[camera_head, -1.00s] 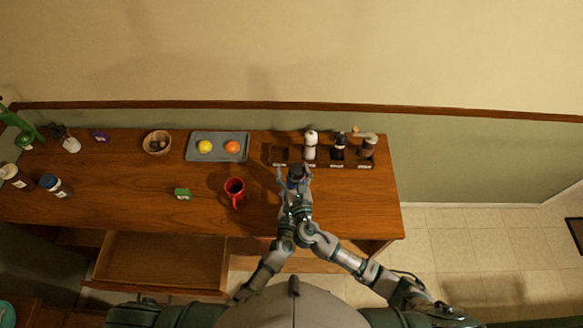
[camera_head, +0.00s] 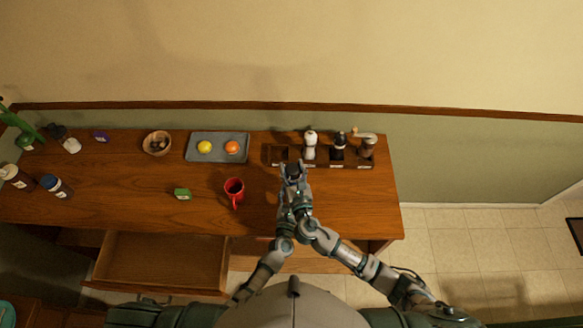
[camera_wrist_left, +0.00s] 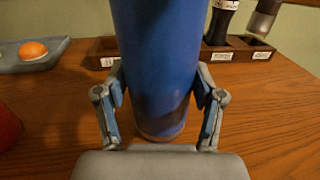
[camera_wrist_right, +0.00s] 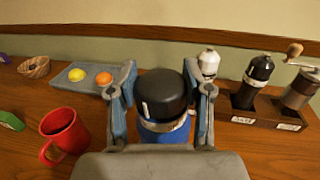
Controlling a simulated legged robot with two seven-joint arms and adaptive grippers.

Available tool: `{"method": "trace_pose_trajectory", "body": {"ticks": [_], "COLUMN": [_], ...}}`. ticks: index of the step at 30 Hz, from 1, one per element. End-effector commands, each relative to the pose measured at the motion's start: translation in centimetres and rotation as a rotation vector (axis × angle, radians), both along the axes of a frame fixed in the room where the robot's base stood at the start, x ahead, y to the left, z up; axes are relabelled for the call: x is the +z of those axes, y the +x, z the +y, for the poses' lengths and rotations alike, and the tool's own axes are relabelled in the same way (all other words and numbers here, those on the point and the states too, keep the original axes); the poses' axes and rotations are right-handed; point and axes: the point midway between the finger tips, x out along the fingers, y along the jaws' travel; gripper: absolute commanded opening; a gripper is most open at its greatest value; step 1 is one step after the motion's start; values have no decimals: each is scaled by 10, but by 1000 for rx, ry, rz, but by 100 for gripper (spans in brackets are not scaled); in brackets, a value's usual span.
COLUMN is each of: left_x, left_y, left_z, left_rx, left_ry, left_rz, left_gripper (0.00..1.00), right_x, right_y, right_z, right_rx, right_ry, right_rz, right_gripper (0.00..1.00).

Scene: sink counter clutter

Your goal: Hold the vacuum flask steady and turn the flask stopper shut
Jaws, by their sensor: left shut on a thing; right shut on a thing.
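The vacuum flask (camera_wrist_left: 160,60) is a blue cylinder standing upright on the wooden counter in the left wrist view. My left gripper (camera_wrist_left: 160,95) is shut on its body from both sides. The flask stopper (camera_wrist_right: 160,95) is a black cap on top of the flask, with a white mark on its side and a metal collar below. My right gripper (camera_wrist_right: 160,90) is shut on the stopper, one finger on each side. In the head view my right gripper (camera_head: 293,172) sits above the flask and mostly hides it and the left gripper.
A dark wooden rack (camera_head: 318,164) with grinders stands just behind the flask. A red mug (camera_head: 234,187) and a green box (camera_head: 182,194) are left of my arms. A grey tray (camera_head: 217,158) holds a lemon and an orange. An open drawer (camera_head: 160,262) juts out at front left.

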Motion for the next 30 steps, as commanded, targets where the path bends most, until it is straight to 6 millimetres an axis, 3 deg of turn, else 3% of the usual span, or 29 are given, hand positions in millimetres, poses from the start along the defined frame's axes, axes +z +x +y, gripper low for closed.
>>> {"method": "trace_pose_trajectory", "body": {"ticks": [1, 11, 30], "left_x": [0, 0, 1], "left_y": [-3, -3, -3], "left_z": [-10, -10, -10], "left_rx": [-22, -22, -22], "left_ry": [5, 3, 3], "left_rz": [3, 2, 1], "left_gripper": [10, 11, 11], "right_x": [-2, -3, -3], "right_y": [-3, -3, -2], "right_z": [5, 4, 4], "right_rx": [30, 241, 839], "right_ry": [5, 2, 5], "right_rz": [7, 12, 22], "right_gripper": [15, 15, 15]}}
